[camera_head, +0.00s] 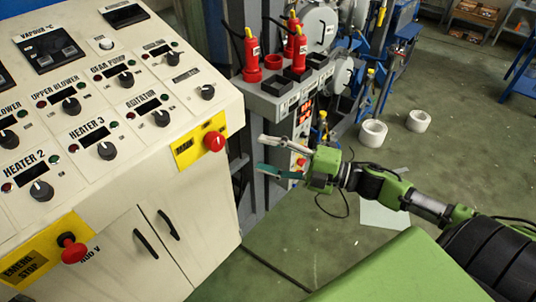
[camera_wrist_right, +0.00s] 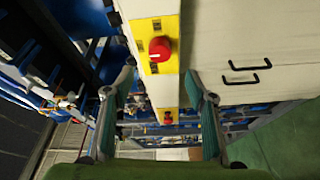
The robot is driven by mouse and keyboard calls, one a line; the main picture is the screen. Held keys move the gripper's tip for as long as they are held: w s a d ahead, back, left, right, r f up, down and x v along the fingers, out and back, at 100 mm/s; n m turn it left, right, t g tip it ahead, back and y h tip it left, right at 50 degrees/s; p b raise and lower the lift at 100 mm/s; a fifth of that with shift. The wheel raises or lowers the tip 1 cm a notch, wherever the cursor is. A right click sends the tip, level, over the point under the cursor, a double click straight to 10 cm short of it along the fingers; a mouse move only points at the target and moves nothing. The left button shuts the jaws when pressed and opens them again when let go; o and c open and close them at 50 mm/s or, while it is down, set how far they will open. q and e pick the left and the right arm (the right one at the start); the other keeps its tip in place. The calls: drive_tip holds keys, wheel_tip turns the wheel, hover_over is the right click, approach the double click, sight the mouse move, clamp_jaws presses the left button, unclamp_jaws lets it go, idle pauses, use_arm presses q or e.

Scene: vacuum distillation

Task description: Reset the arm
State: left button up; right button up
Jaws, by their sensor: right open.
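My right gripper (camera_head: 264,155) comes in from the right in the head view and points left. Its two fingers are apart and nothing is between them. It hangs in front of the grey cabinet, just right of the cream control panel (camera_head: 75,185). In the right wrist view the gripper (camera_wrist_right: 160,100) shows its spread fingers at both sides of the lower middle. A red knob on a yellow plate (camera_head: 214,141) lies left of and a little above the fingertips, apart from them; the red knob (camera_wrist_right: 160,48) also shows in the wrist view. My left gripper is not in view.
The panel carries several black dials and a red emergency stop button (camera_head: 73,248). Red bottle-like objects (camera_head: 252,55) stand on a grey shelf behind the gripper. White rolls (camera_head: 373,132) lie on the green floor. Open floor (camera_head: 455,150) extends to the right.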

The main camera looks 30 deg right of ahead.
idle(0.3)
drive_tip(key=d+f+m+t+h+b, duration=0.1)
drive_tip(key=d+f+m+h, duration=0.4)
drive_tip(key=f, duration=0.6)
drive_tip(key=d+f+m+h+b, duration=0.1)
drive_tip(key=d+f+m+h, duration=0.2)
drive_tip(key=d+f+m, duration=0.55)
drive_tip(key=s+f+m+g+h, duration=0.1)
drive_tip(key=s+f+g+h, duration=0.15)
drive_tip(key=f, duration=0.75)
drive_tip(key=s+f+m+g+h, duration=0.15)
drive_tip(key=s+f, duration=0.25)
drive_tip(key=f, duration=0.6)
drive_tip(key=s+a+f+m+g+h+b, duration=0.1)
drive_tip(key=s+a+f+m+g, duration=0.15)
drive_tip(key=s+f, duration=0.6)
drive_tip(key=s+a+f+m+g+b, duration=0.1)
drive_tip(key=s+a+f+g, duration=0.15)
drive_tip(key=s+f, duration=0.6)
drive_tip(key=s+a+f+m+g, duration=0.1)
drive_tip(key=s+a+f, duration=0.3)
drive_tip(key=s, duration=0.5)
drive_tip(key=s+a+f+m+g, duration=0.1)
drive_tip(key=s+a+f+g, duration=0.2)
drive_tip(key=s+a+f, duration=0.2)
drive_tip(key=s+a, duration=0.2)
drive_tip(key=s, duration=0.2)
drive_tip(key=shift+g+y, duration=0.3)
drive_tip(key=shift+a+m, duration=0.1)
drive_tip(key=shift+m, duration=0.15)
